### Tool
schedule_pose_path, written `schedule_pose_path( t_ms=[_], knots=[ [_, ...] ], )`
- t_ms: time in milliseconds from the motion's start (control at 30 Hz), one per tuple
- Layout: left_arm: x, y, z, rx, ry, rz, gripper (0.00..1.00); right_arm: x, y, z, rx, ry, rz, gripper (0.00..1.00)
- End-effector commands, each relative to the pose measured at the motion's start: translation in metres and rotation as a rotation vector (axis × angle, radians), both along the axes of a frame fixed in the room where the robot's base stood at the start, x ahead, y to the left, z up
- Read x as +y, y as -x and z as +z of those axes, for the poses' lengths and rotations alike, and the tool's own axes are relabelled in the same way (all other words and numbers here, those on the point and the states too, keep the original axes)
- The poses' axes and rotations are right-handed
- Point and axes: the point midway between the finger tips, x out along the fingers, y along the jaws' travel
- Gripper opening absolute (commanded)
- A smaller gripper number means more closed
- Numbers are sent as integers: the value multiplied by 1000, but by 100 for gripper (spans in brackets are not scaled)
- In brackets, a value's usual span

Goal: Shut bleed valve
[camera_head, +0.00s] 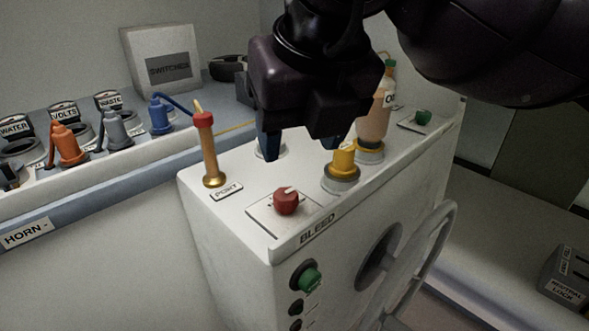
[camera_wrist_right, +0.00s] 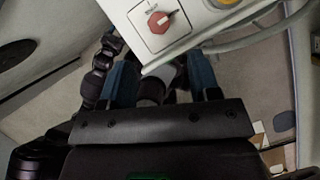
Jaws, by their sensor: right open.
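The bleed valve is a red knob (camera_head: 287,201) with a pale pointer mark on a white square plate. It sits on top of the white console (camera_head: 225,228), near the edge above the BLEED label (camera_head: 317,228). It also shows in the right wrist view (camera_wrist_right: 158,22), at the top. My right gripper (camera_head: 303,142) is open and empty, with blue fingers pointing down. In the head view it appears above and behind the knob, apart from it. In the right wrist view its fingers (camera_wrist_right: 160,80) show below the knob.
A brass lever with a red top (camera_head: 209,152) stands left of the knob at PORT. A yellow-capped fitting (camera_head: 343,163), a bottle (camera_head: 374,120) and a green knob (camera_head: 422,117) stand to the right. A handwheel (camera_head: 437,240) projects from the console's front. Coloured plugs line the left shelf.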

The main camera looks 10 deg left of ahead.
Motion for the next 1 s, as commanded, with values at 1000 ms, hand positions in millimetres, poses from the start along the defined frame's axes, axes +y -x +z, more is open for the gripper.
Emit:
schedule_pose_path(
  t_ms=[1000],
  knots=[
    [-1,5,-18,29,0,-5,43,23,-34,-100,2,1,1,56]
  ],
)
